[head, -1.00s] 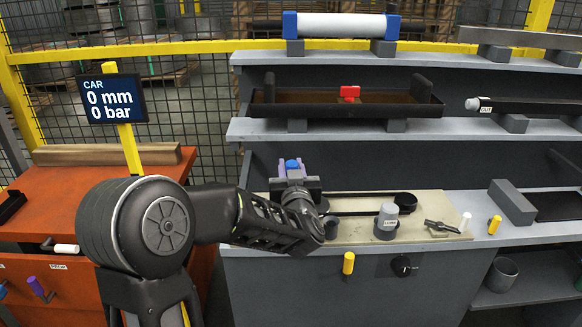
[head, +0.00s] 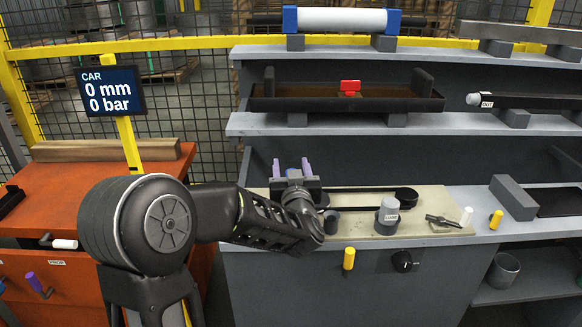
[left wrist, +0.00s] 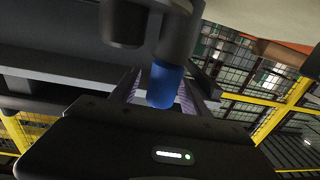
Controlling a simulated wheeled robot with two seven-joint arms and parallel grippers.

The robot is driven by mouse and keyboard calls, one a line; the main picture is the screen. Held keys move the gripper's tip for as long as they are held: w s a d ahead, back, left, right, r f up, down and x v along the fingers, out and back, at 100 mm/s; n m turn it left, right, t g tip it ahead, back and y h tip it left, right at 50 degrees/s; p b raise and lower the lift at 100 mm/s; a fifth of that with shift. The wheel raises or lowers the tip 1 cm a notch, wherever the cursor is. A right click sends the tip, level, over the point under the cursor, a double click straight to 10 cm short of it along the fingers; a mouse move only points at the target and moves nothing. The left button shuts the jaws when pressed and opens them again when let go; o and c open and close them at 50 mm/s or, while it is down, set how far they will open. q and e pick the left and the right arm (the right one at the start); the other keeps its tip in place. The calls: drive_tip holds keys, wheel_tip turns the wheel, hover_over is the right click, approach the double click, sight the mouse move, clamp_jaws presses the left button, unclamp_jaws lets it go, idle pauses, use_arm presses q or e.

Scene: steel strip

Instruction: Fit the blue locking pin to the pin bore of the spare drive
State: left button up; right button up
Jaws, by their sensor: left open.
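My left gripper (head: 291,168) is at the left end of the beige board (head: 350,236), its two purple fingers pointing up and apart. The blue locking pin (left wrist: 165,86) shows in the left wrist view between the fingers, with a gap to them. Its blue end meets a grey cylindrical part (left wrist: 178,36); how deep it sits there I cannot tell. My right gripper is out of view.
A dark cup (head: 331,222) stands close to my left wrist. A labelled grey cylinder (head: 388,216), a black looped part (head: 406,198) and a small tool (head: 443,221) are on the board. A shelf with a dark tray (head: 345,104) overhangs behind. An orange bench (head: 80,185) stands left.

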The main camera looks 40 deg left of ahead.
use_arm(q)
drive_tip(key=shift+s+d, duration=0.2)
drive_tip(key=p+v, duration=0.1)
drive_tip(key=v, duration=0.6)
drive_tip(key=shift+s+d, duration=0.1)
idle(0.9)
